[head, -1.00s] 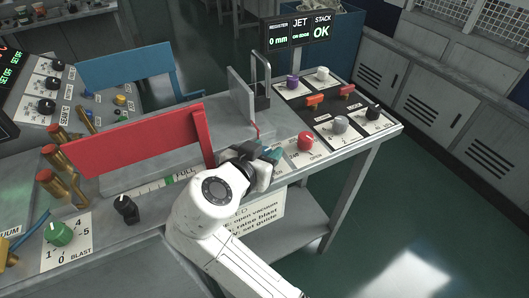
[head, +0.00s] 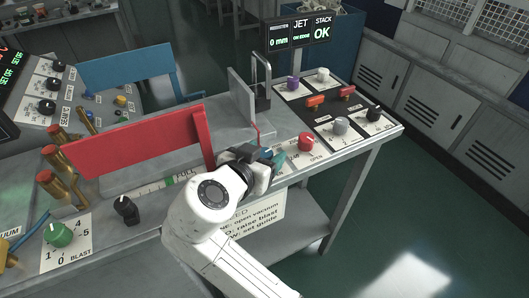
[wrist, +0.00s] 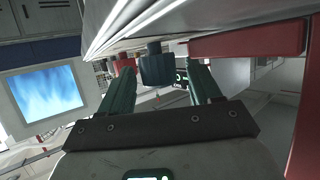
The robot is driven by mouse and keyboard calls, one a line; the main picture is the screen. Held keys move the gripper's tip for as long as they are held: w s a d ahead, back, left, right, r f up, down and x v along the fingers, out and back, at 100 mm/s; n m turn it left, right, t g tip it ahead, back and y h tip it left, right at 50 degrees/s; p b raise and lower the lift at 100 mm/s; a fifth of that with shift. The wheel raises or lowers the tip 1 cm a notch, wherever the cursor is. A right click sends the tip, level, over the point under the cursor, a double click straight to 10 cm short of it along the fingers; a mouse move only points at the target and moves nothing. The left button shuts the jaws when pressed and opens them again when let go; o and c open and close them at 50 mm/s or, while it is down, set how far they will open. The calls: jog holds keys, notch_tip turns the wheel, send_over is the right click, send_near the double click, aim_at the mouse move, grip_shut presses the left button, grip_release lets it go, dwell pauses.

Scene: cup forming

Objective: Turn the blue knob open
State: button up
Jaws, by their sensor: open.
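The blue knob (wrist: 156,66) shows in the wrist view as a dark blue block between the two green fingers of my gripper (wrist: 161,72). A gap shows on each side of it, so the fingers are open around or just in front of it; the exact depth is hard to tell. In the head view, my gripper (head: 273,158) is low over the front edge of the bench, left of the red knob. There the blue knob is mostly hidden by the gripper, and its pointer direction cannot be read.
The red knob (head: 306,141) stands close to the right of my gripper. A red panel (head: 140,150) rises at its left, and an upright grey plate (head: 241,96) is behind. More knobs, including a grey one (head: 341,126), sit farther right.

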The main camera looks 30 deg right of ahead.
jog(key=v, duration=1)
jog(key=shift+b, duration=0.35)
